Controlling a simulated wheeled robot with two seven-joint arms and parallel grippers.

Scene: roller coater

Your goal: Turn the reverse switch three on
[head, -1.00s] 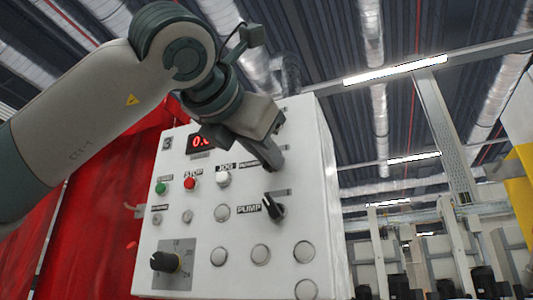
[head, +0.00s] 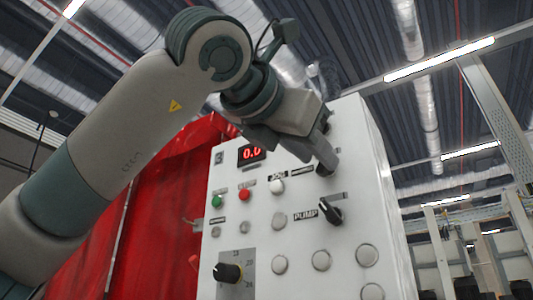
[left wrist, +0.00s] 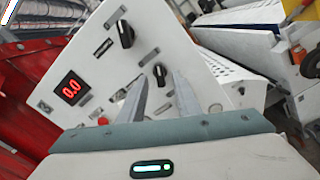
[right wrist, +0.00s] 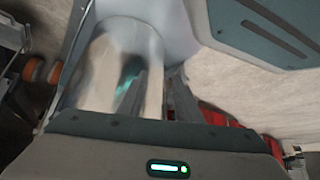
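The white control panel (head: 348,205) carries a "3" label and a red "0.0" display. My left gripper (head: 326,168) is close to the panel's upper right part and covers some of it. In the left wrist view, its two fingers (left wrist: 160,98) are apart and empty. A black rotary switch (left wrist: 159,75) shows just beyond and between the fingertips, and another black switch (left wrist: 126,34) is farther off. Their labels are too small to read, so I cannot tell which is the reverse switch. My right gripper (right wrist: 160,95) looks open and empty, away from the panel.
The PUMP switch (head: 330,211) is black and sits below my left gripper. Green (head: 216,202), red (head: 245,195) and white (head: 277,187) buttons are at its left. A black dial (head: 228,272) is lower left. A red curtain (head: 150,220) stands left of the panel.

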